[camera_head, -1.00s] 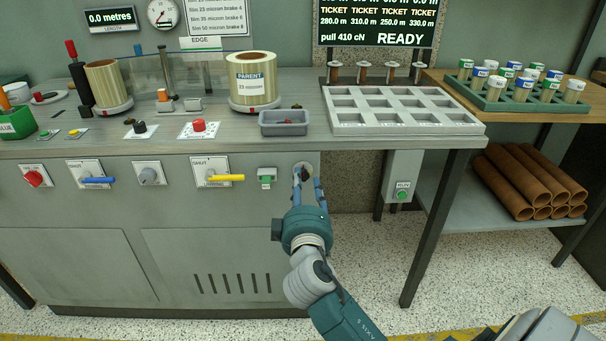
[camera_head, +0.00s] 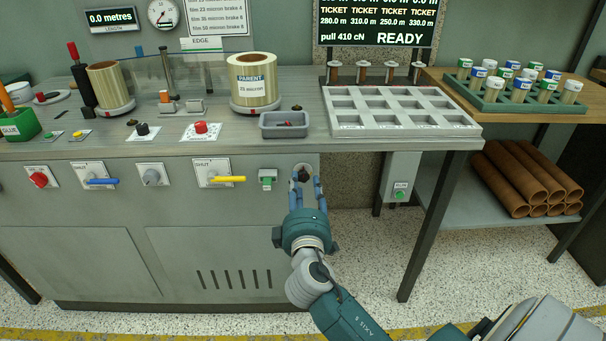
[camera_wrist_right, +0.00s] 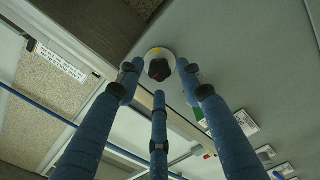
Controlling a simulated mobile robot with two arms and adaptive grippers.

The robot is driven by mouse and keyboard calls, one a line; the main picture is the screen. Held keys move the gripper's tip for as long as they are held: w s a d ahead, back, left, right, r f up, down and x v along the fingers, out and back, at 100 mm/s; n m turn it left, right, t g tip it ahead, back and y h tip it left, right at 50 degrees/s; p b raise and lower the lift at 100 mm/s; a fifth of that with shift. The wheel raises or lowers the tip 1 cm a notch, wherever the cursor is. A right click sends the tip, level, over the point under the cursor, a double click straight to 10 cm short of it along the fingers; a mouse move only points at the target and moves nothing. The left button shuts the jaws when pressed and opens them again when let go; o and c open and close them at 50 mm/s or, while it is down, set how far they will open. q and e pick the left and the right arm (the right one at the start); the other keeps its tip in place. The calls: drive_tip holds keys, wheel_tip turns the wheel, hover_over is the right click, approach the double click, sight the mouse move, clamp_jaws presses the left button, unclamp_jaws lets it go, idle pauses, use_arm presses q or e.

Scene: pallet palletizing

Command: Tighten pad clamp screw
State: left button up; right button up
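The pad clamp screw appears to be the dark knob (camera_head: 303,174) on a pale round plate at the right end of the bench's front panel. My right gripper (camera_head: 306,184) is at the knob, pointing at the panel. In the wrist view its three blue fingers (camera_wrist_right: 159,80) are spread around the knob, with gaps showing between the tips and it. I cannot tell how deep the tips reach. My left gripper is not in view.
Left of the knob are a green button (camera_head: 267,180) and a yellow-handled valve (camera_head: 228,179). Above are a grey bin (camera_head: 285,131) and a compartment tray (camera_head: 402,130). A RUN box (camera_head: 400,180) hangs to the right. The floor in front is clear.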

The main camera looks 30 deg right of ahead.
drive_tip(key=shift+w+d, duration=0.1)
drive_tip(key=shift+w, duration=0.05)
drive_tip(key=shift+x, duration=1.05)
